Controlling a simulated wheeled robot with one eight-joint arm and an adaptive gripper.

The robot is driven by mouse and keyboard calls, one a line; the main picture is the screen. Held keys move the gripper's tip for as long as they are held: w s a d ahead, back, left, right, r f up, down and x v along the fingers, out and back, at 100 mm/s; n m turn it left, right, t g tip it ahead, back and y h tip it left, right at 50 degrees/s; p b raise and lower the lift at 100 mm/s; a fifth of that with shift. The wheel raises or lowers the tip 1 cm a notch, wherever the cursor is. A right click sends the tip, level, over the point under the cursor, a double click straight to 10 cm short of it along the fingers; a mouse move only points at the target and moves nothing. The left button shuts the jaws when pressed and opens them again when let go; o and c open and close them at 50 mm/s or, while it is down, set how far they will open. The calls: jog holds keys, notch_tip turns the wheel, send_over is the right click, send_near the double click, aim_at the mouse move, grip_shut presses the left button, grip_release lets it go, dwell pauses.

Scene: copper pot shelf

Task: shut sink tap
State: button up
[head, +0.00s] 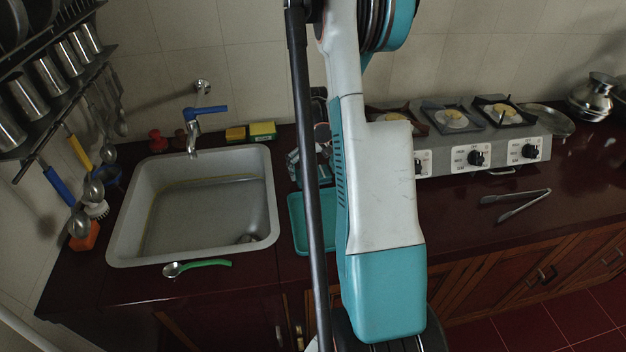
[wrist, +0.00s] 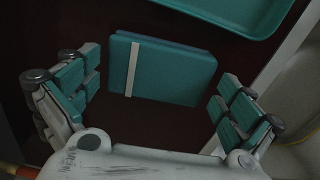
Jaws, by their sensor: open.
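The sink tap (head: 193,132) stands at the back edge of the grey sink (head: 262,190) in the head view. Its blue lever (head: 212,110) points to the right. I cannot tell whether water runs from the spout. My gripper (wrist: 160,78) is open and empty in the wrist view, its teal-padded fingers spread wide above the dark counter. In the head view it is mostly hidden behind my arm, to the right of the sink and apart from the tap. The tap does not show in the wrist view.
A teal block with a white band (wrist: 170,72) lies below my fingers. A teal tray (head: 299,222) is right of the sink. Sponges (head: 262,130) and a red stopper (head: 157,141) flank the tap. A green-handled spoon (head: 205,264) lies in front; a stove (head: 480,155) stands right.

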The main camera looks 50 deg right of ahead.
aim_at(313, 173)
jog(key=shift+f, duration=0.1)
jog(key=shift+c, duration=0.6)
jog(key=c, duration=0.7)
jog(key=shift+c, duration=0.2)
notch_tip(313, 173, up, 20)
jog(key=p, duration=0.5)
jog(key=w+a+f+n+b, duration=0.15)
jog(key=w+a+f, duration=0.3)
jog(key=a, duration=0.55)
jog(key=w+a+f+n+b, duration=0.15)
jog(key=w+a+f, duration=0.3)
jog(key=a, duration=0.65)
jog(key=s+a+f+n, duration=0.1)
jog(key=a+f+n, duration=0.1)
jog(key=a, duration=0.7)
jog(key=a+f+n, duration=0.2)
jog(key=a+f, duration=0.3)
jog(key=a, duration=0.4)
jog(key=shift+s+a+f+b, duration=0.2)
jog(key=shift+s+b, duration=0.15)
